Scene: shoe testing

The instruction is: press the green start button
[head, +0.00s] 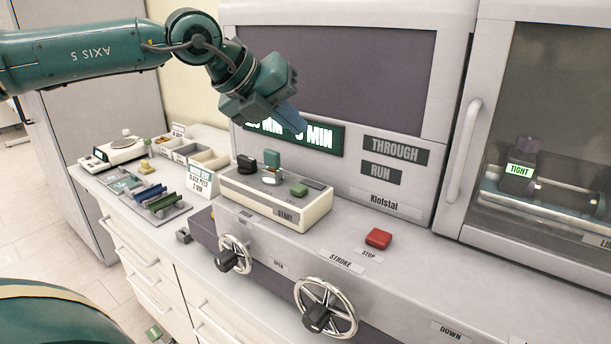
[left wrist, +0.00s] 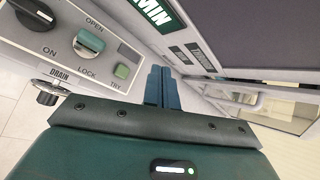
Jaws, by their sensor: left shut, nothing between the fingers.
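The closed fingers (left wrist: 161,85) show in the left wrist view. My right gripper is not in view.
A teal knob (head: 272,158) and a black knob (head: 246,164) stand on the same box. A red STOP button (head: 378,238) is on the ledge to the right. Two handwheels (head: 325,307) stick out in front. Trays and a scale (head: 118,150) are at left.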

